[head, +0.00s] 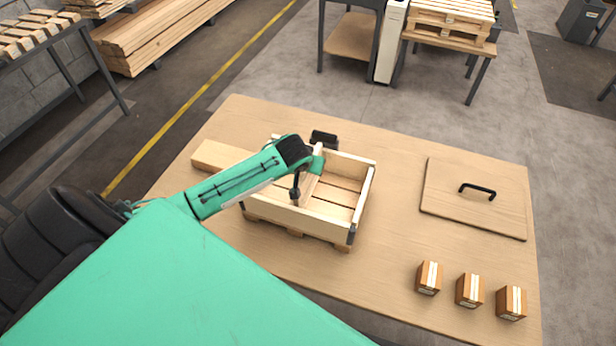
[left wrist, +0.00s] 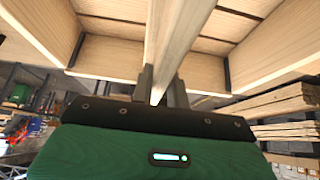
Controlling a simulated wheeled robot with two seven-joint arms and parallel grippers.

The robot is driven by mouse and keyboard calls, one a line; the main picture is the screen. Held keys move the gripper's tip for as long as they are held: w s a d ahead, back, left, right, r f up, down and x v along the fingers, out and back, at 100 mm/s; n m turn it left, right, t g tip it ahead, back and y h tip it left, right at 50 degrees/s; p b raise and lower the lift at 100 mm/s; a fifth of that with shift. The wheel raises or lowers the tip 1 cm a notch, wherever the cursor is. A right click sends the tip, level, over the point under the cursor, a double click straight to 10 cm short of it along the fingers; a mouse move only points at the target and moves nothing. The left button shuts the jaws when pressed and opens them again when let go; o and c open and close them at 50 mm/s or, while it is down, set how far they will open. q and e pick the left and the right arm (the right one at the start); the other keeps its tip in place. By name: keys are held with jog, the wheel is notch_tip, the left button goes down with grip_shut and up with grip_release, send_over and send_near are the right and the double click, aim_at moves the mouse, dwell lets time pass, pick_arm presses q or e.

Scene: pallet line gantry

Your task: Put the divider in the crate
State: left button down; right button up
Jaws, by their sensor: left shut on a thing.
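The wooden crate (head: 296,221) stands open on the table, with slats across its floor. The divider (head: 309,187) is a pale wooden board inside the crate's outline, running from the near side towards the far side. My left gripper (head: 296,190) is above the crate's near part and shut on the divider. In the left wrist view the divider (left wrist: 182,32) runs up from between the two dark fingers (left wrist: 160,88), with the crate's walls (left wrist: 110,57) on both sides. I cannot tell if its lower edge touches the crate floor. My right gripper is not in view.
A wooden lid (head: 474,205) with a black handle lies right of the crate. Three small brown boxes (head: 469,290) stand at the table's front right. A timber block (head: 218,156) lies left of the crate. A dark object (head: 323,138) sits behind it.

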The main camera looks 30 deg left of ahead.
aim_at(304, 177)
pick_arm(q)
jog(key=shift+f+p, duration=0.3)
jog(key=shift+f, duration=2.85)
jog(key=shift+f, duration=0.2)
jog(key=c, duration=1.4)
grip_release()
jog(key=shift+o, duration=0.2)
jog(key=shift+r, duration=0.15)
jog(key=b+v, duration=0.1)
jog(key=v, duration=1.1)
jog(key=shift+d, duration=0.1)
